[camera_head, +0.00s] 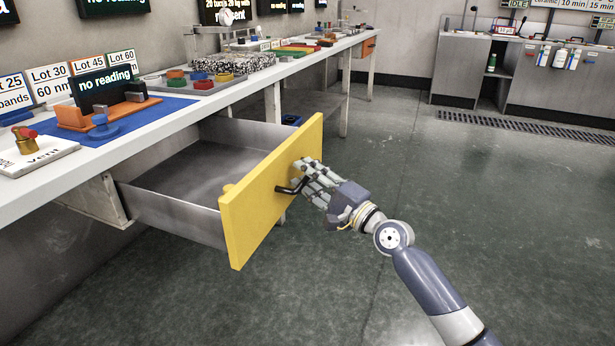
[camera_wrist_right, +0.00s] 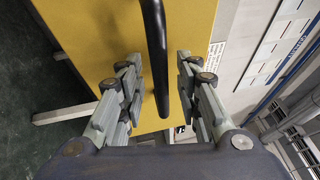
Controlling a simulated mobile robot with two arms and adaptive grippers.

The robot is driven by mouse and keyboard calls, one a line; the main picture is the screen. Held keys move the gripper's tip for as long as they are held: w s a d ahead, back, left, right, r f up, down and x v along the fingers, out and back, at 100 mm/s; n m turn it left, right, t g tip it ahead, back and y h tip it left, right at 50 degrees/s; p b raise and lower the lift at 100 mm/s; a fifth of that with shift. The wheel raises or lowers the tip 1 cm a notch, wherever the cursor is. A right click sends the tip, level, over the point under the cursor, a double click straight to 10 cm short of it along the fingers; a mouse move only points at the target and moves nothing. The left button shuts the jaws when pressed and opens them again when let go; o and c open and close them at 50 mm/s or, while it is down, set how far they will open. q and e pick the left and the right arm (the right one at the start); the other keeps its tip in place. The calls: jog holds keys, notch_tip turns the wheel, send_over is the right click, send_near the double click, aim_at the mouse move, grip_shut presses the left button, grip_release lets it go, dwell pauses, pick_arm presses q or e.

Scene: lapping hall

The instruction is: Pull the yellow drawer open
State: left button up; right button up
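The yellow drawer (camera_head: 262,200) stands pulled well out from under the long workbench, and its grey inside (camera_head: 190,170) shows mostly bare. Its black bar handle (camera_head: 291,187) is on the front panel. My right gripper (camera_head: 308,180) is at the handle. In the right wrist view my right gripper (camera_wrist_right: 158,95) is open, with the black handle (camera_wrist_right: 156,50) between its fingers and a gap on each side. My left gripper is not in view.
The workbench (camera_head: 190,107) above the drawer carries a blue mat (camera_head: 135,122), an orange stand (camera_head: 105,115), lot signs and coloured discs. The floor (camera_head: 420,180) beside the drawer is clear. Grey cabinets (camera_head: 460,70) stand at the back right.

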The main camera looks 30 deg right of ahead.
jog(key=v, duration=1.2)
dwell(0.6)
